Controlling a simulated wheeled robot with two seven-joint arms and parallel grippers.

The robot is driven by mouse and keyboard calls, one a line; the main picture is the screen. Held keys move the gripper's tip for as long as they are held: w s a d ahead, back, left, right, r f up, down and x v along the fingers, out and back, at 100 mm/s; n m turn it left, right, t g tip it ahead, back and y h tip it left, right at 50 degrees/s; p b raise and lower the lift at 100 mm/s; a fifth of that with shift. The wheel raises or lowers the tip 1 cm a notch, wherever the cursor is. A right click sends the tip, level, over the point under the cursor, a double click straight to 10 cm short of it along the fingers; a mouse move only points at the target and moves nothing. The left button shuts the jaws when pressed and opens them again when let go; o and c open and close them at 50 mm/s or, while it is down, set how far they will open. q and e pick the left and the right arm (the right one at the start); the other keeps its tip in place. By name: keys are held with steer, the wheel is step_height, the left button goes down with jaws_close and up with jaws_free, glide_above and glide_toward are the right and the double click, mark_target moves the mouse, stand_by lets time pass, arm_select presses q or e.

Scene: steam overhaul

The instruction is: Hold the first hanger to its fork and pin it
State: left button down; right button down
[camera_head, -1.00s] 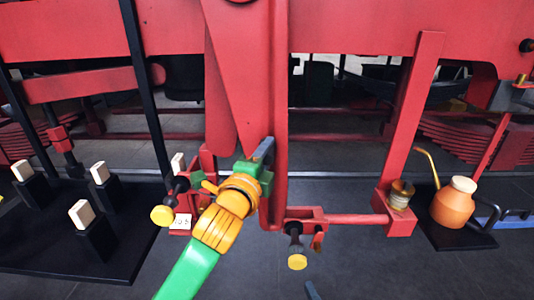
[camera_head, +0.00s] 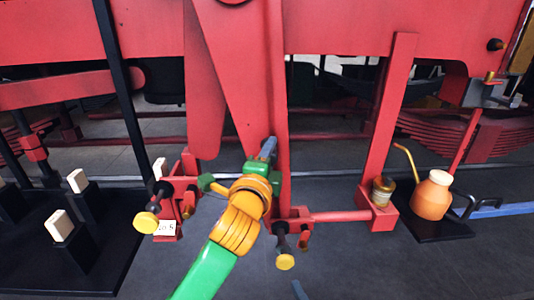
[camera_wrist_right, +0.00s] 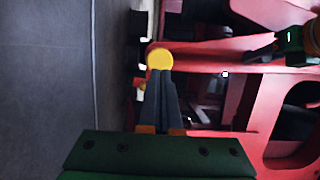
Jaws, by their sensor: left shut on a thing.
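My left gripper (camera_head: 267,150) is shut on the long red hanger bar (camera_head: 277,90), in the middle of the head view. The bar hangs nearly upright, its lower end by a red fork bracket (camera_head: 300,214); I cannot tell whether the holes line up. A yellow-headed pin (camera_head: 285,262) with a dark shank sticks out at that bracket, toward me. The tip of my right gripper (camera_head: 298,290) shows just below it. In the right wrist view, my right fingertips (camera_wrist_right: 162,76) point at the yellow head (camera_wrist_right: 159,59), close to it or touching. Whether they grip it is unclear.
A second red bracket (camera_head: 180,190) with another yellow-headed pin (camera_head: 146,222) and a white label stands left. A red post (camera_head: 388,130) with a brass cup, and an orange oil can (camera_head: 432,196) stand right. A black tray (camera_head: 100,275) with pale-topped blocks lies left.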

mark_target(287, 265)
arm_select(q)
steer(key=shift+d, duration=0.45)
steer(key=shift+r, duration=0.15)
arm_select(e)
steer(key=shift+x, duration=2.05)
steer(key=shift+d, duration=0.15)
steer(key=shift+w, duration=0.1)
